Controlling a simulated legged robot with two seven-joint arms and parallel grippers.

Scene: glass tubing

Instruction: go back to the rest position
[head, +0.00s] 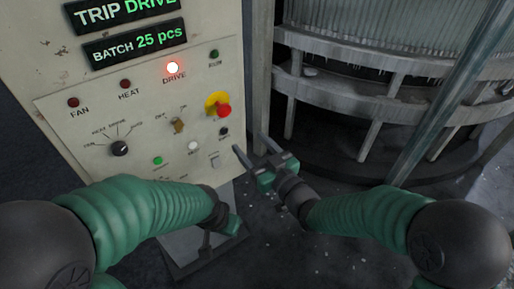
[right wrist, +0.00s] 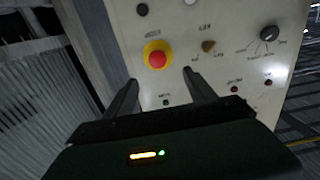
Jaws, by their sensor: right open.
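My right gripper (head: 254,150) is in front of the lower right part of a control panel (head: 60,140), open and empty. Its two fingers also show in the right wrist view (right wrist: 163,88), with the panel beyond them and a gap between them. A red emergency button on a yellow collar (head: 223,110) is above the right gripper in the head view; it shows in the right wrist view (right wrist: 156,59) too. My left arm comes in from the left, and its green end (head: 232,225) is low in front of the panel's stand. The left gripper's fingers cannot be made out.
The panel has a lit DRIVE lamp (head: 173,68), a black rotary knob (head: 120,149) and displays reading TRIP DRIVE (head: 125,12) and BATCH 25 pcs (head: 135,42). A round metal machine (head: 340,95) stands at the right. Small bits lie on the dark floor (head: 330,240).

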